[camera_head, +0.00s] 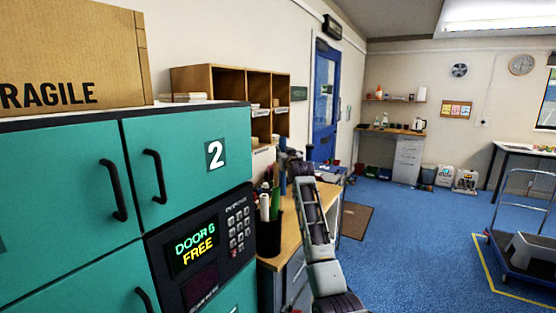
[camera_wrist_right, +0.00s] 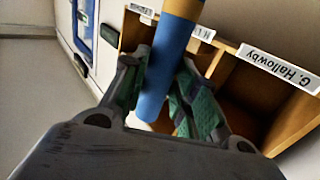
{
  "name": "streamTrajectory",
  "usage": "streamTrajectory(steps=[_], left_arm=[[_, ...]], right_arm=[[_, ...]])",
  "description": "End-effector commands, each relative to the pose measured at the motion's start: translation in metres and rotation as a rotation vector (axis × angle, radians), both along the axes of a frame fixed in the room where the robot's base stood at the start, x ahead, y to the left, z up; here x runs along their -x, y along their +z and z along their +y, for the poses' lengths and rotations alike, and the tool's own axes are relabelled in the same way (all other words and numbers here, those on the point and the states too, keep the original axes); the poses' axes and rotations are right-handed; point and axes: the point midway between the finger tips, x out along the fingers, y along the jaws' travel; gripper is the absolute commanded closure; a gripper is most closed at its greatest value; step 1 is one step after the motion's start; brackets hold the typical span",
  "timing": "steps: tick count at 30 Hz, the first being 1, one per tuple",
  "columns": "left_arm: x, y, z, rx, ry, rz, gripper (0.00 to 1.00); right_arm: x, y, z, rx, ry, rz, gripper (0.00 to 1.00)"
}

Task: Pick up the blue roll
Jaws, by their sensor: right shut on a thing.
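The blue roll (camera_wrist_right: 160,75) is a blue cylinder with a tan upper part, whose top is cut off by the frame in the right wrist view. My right gripper (camera_wrist_right: 163,85) is shut on it, with one green-padded finger on each side of the blue part. In the head view my right arm reaches away over the wooden counter, and its gripper (camera_head: 292,160) is small at the far end. My left gripper is in neither view.
Wooden pigeonholes (camera_head: 221,84) stand behind the teal lockers (camera_head: 187,150); they also fill the right wrist view's right side (camera_wrist_right: 225,62). A black pen pot (camera_head: 268,235) stands on the counter (camera_head: 290,240). A fragile carton (camera_head: 75,50) sits on the lockers.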

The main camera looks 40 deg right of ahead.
Motion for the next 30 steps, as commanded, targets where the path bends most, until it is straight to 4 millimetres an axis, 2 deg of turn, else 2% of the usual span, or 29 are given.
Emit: streamTrajectory(steps=[4,10,30], left_arm=[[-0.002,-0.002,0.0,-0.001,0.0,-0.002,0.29],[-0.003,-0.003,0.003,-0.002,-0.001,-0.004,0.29],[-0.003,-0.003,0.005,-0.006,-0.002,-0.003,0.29]], right_arm=[[-0.006,0.0,-0.014,0.001,0.0,-0.001,1.0],[-0.01,0.0,-0.024,0.001,0.0,-0.001,1.0],[-0.011,0.0,-0.026,0.0,0.0,-0.001,1.0]])
